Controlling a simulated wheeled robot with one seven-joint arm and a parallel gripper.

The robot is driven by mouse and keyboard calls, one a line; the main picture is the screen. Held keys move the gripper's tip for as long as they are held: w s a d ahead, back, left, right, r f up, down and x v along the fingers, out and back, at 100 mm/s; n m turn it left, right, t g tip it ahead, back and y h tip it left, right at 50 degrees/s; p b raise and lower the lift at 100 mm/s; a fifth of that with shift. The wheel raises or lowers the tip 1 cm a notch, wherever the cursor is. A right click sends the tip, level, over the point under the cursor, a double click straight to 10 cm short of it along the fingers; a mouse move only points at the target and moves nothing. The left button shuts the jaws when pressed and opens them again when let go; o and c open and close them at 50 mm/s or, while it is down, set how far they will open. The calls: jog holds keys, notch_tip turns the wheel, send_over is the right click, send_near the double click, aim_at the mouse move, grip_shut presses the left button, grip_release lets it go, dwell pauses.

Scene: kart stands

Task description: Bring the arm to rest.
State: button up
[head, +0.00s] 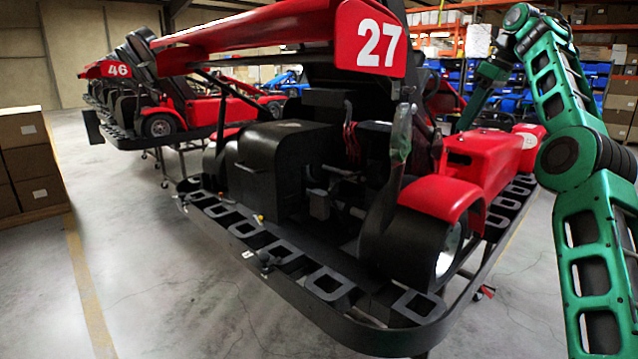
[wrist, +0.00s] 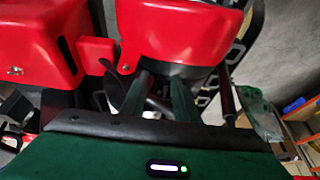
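My green arm (head: 570,155) rises along the right side of the head view and bends over at the top. Its far part (head: 487,85) slopes down and left behind the red kart numbered 27 (head: 440,190). My gripper's fingers cannot be made out in the head view. In the wrist view, two dark green fingers of my gripper (wrist: 160,76) stand apart above the green palm. I see nothing held between them. Red kart bodywork (wrist: 185,30) fills the top of the wrist view, close ahead of the fingers; whether they touch it I cannot tell.
Kart 27 sits on a raised stand, its black bumper (head: 345,320) near me. Kart 46 (head: 150,115) and others line up at the left. Stacked boxes (head: 25,150) stand at the left edge. Shelving (head: 440,30) is behind. Bare concrete floor lies at front left.

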jog(key=s+a+f+m+g+h, duration=0.1)
jog(key=s+a+f+m+h, duration=0.25)
jog(key=s, duration=0.65)
jog(key=s+d+f+m, duration=0.1)
jog(key=s+f+m, duration=0.3)
jog(key=s+f, duration=0.5)
jog(key=s+d+f+m+g, duration=0.1)
jog(key=s+f, duration=0.8)
jog(key=s, duration=1.1)
jog(key=s+d+f+m, duration=0.2)
jog(key=s+f+m, duration=0.4)
jog(key=s, duration=0.9)
notch_tip(320, 180, down, 3)
jog(key=shift+d+r+m+g, duration=0.1)
jog(key=shift+d+m+g, duration=0.25)
jog(key=shift+g, duration=0.05)
jog(key=shift+s+d, duration=0.1)
jog(key=shift+s, duration=0.05)
